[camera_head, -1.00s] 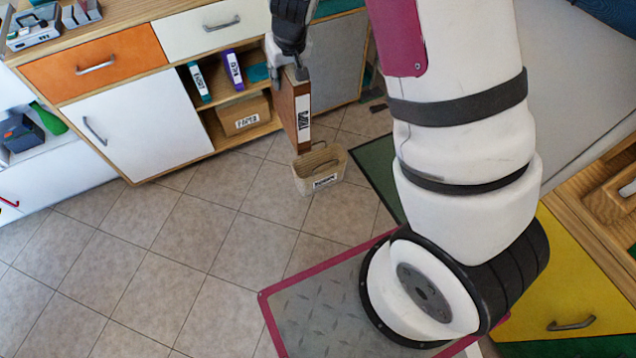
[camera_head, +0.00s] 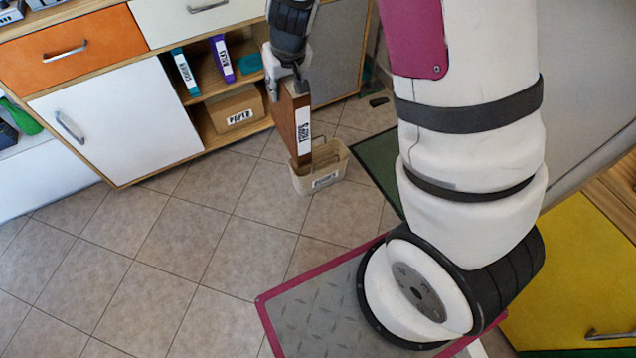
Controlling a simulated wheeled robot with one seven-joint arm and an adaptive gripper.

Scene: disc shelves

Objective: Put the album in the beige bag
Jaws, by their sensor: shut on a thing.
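The album (camera_head: 285,120) is a brown, book-like thing with a white label on its spine. My gripper (camera_head: 287,76) is shut on its upper end and holds it upright, slightly tilted. The beige bag (camera_head: 318,181) stands on the tiled floor, open at the top, with handles and a label on its front. The album's lower end overlaps the bag's left rim in the picture. I cannot tell whether it is inside the opening or in front of it.
A cabinet with an orange drawer (camera_head: 64,58) and a white door (camera_head: 120,121) stands behind. Its open shelves hold a teal binder (camera_head: 185,72), a purple binder (camera_head: 222,59) and a cardboard box (camera_head: 236,110). A green mat (camera_head: 378,165) lies right of the bag. The floor at left is clear.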

